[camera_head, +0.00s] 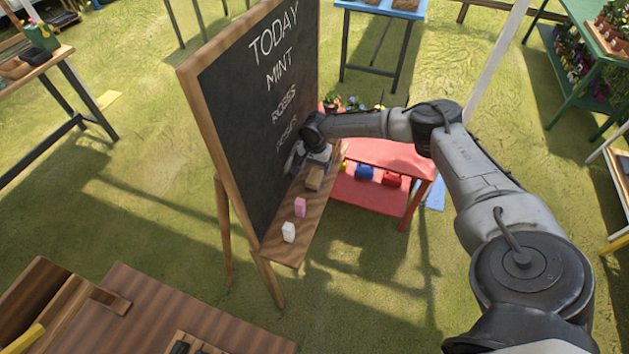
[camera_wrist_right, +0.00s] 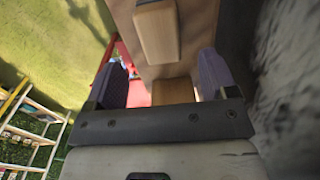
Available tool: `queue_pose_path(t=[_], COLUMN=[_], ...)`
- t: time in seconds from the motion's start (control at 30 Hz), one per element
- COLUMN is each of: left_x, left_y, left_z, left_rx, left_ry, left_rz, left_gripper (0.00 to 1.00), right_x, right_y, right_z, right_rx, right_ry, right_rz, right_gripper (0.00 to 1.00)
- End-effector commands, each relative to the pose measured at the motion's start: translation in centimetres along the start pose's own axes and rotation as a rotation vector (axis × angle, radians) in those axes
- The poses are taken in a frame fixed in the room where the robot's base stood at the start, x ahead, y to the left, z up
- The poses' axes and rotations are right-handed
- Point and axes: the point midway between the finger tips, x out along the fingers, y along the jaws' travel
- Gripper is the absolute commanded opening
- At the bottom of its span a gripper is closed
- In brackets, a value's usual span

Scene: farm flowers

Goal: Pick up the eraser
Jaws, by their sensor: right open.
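The eraser (camera_head: 315,178) looks like a tan and brown block. It lies on the wooden ledge (camera_head: 290,245) of the chalkboard (camera_head: 265,100), at the ledge's far end. My right gripper (camera_head: 312,158) is just beyond it, close to the board. In the right wrist view the eraser (camera_wrist_right: 157,32) appears ahead of the open fingers (camera_wrist_right: 163,75), with no finger around it. A second wood-coloured piece (camera_wrist_right: 173,91) shows between the fingers; I cannot tell what it is. My left gripper is out of view.
A red table (camera_head: 400,157) with pots is right of the ledge, close to my right arm. A brown wooden table (camera_head: 150,315) is at the lower left. Open grass lies between.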

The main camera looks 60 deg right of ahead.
Motion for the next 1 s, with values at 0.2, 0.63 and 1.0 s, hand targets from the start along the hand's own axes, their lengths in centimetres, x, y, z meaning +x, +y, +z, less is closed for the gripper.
queue_pose_path(t=[0.2,0.63,1.0], left_x=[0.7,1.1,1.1], left_y=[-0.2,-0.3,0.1], left_z=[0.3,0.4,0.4], left_rx=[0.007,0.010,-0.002], left_ry=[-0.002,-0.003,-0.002], left_rz=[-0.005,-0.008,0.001], left_gripper=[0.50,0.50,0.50], right_x=[2.8,5.0,5.0], right_y=[0.0,0.0,0.0], right_z=[0.2,0.2,0.2], right_rx=[-0.001,0.000,0.000], right_ry=[0.001,0.001,0.000], right_rz=[0.001,0.000,0.000], right_gripper=[0.79,0.79,0.53])
